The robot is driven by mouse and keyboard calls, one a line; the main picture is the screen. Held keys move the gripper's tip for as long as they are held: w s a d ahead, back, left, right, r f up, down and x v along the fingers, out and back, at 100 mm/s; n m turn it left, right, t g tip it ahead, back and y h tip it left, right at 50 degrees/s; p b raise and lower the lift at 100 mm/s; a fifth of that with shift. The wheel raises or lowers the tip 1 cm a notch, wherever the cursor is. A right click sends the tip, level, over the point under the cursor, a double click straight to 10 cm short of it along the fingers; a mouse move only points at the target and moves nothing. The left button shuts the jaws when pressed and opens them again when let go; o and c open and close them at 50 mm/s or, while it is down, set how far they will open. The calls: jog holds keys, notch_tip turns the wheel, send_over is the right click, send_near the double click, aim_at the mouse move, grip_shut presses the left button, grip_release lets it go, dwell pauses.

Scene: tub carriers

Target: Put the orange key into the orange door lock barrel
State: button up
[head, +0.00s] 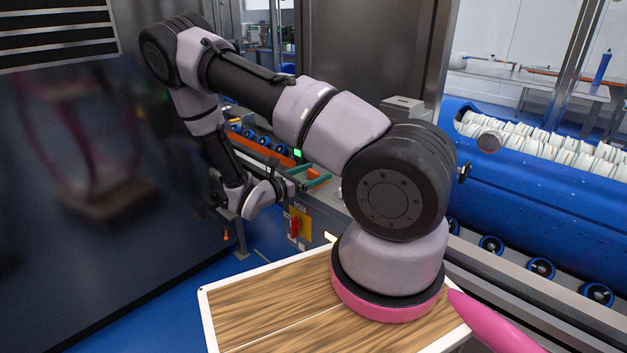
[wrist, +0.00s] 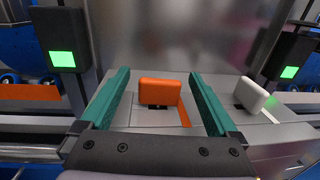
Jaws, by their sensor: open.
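The orange key (wrist: 158,91) shows in the wrist view as a blocky orange handle above a grey surface, with a dark part beneath it. My gripper (wrist: 160,76) is open, with one teal finger on each side of the orange key and a gap on both sides. In the head view my gripper (head: 308,176) reaches over the grey machine ledge, and the key cannot be made out there. An orange patch (wrist: 185,112) lies on the surface under the key. I cannot make out the orange door lock barrel for certain in either view.
A white block-shaped handle (wrist: 248,95) stands right of my gripper. Black boxes with green lights stand at left (wrist: 62,55) and right (wrist: 290,68). A grey panel (wrist: 165,35) rises behind the key. A yellow plate with a red switch (head: 296,226) is below the ledge.

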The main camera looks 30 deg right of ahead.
jog(key=shift+c, duration=0.3)
grip_shut()
